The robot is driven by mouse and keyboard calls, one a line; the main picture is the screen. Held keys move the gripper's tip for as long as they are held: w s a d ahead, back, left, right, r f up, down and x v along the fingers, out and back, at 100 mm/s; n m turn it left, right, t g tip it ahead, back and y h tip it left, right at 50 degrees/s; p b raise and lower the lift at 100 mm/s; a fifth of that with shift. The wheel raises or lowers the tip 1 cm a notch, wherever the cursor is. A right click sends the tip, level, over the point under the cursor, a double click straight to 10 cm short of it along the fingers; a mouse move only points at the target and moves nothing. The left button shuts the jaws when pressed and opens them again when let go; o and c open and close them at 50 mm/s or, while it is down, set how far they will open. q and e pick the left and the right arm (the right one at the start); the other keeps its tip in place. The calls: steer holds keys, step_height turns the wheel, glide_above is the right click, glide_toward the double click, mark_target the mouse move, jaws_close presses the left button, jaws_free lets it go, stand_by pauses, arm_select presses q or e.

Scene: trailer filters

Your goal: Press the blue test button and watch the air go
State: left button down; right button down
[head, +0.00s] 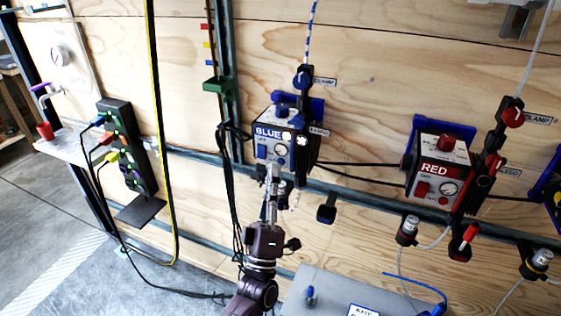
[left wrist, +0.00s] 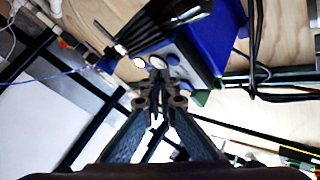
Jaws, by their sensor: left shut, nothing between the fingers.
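The blue filter box (head: 268,125), labelled BLUE, is mounted on the plywood wall in the head view. It has a blue knob (head: 283,109) on top, and a round gauge (head: 281,150) and bright round spots on its front. My left gripper (head: 272,172) is shut and empty, pointing up at the lower front of the box; I cannot tell whether it touches. In the left wrist view the shut fingertips (left wrist: 158,76) are close to the box's blue body (left wrist: 192,55) and round white parts. I cannot pick out the test button for certain. My right gripper is out of view.
The red filter box (head: 440,168) hangs to the right. Black cables (head: 228,185) hang just left of my gripper. A grey case (head: 335,292) lies below. A black power strip (head: 125,145) and a green bracket (head: 218,85) are at the left.

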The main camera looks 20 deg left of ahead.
arm_select(q)
steer(key=s+p, duration=0.1)
steer(key=s, duration=0.4)
steer(key=shift+a+p, duration=0.1)
steer(key=shift+p, duration=0.3)
stand_by(0.5)
